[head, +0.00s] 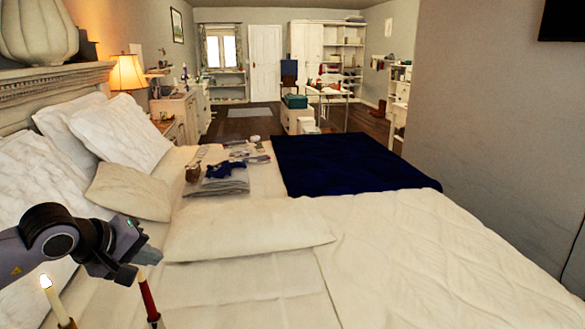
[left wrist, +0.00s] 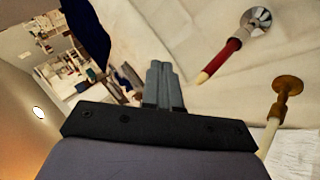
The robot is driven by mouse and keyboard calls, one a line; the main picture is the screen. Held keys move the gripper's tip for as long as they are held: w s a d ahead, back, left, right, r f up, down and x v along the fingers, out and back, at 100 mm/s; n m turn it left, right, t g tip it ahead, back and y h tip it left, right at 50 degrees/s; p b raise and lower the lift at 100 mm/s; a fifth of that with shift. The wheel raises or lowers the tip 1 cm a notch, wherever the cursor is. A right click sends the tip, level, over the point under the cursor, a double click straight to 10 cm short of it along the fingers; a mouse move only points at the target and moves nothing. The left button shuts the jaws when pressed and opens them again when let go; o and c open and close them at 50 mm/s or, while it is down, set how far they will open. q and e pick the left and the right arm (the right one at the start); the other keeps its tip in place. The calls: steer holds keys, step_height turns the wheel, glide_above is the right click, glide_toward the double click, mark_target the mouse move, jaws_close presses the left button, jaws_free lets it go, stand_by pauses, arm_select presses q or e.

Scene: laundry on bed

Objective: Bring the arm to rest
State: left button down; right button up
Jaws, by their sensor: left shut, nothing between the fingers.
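My left gripper (head: 155,256) comes in from the left in the head view, above the near left part of the bed (head: 230,285). In the left wrist view its two grey fingers (left wrist: 160,72) are pressed together with nothing between them. A red candle (head: 148,298) stands just below and near the gripper, apart from the fingers as seen in the left wrist view (left wrist: 222,58). A white candle (head: 52,300) stands below the forearm; it also shows in the left wrist view (left wrist: 273,128). My right gripper is not in view.
White pillows (head: 115,135) lie at the headboard (head: 60,85). A folded grey stack (head: 215,186) with small clothes on it and a dark blue blanket (head: 345,163) lie farther back. A lit lamp (head: 127,75) stands beyond the headboard. The bed's right side is clear.

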arm_select(q)
steer(key=s+d+f+n+t+h, duration=0.1)
steer(key=s+d+f+n+h, duration=0.2)
steer(key=d+n, duration=0.4)
steer(key=s+d+n+h, duration=0.3)
steer(key=d+n+h, duration=0.25)
steer(key=n, duration=0.25)
steer(key=s+d+f+n+t+h, duration=0.1)
steer(key=s+d+f+n+h, duration=0.2)
steer(key=d+n, duration=0.4)
steer(key=s+a+f+n+t+y, duration=0.1)
steer(key=a+f+n+t+y, duration=0.25)
steer(key=n, duration=0.75)
steer(key=s+a+f+n+t+y, duration=0.15)
steer(key=f+n+y, duration=0.3)
steer(key=n, duration=0.65)
steer(key=s+a+f+n+g+y, duration=0.2)
steer(key=s+f+n, duration=0.4)
steer(key=f+n, duration=0.1)
steer(key=s+a+f+n+g+y, duration=0.2)
steer(key=s+f+n+g, duration=0.1)
steer(key=s+f+n, duration=0.4)
steer(key=f+n, duration=0.1)
steer(key=n, duration=0.1)
steer(key=shift+a+f+n, duration=0.3)
steer(key=shift+n, duration=0.1)
steer(key=shift+w, duration=0.1)
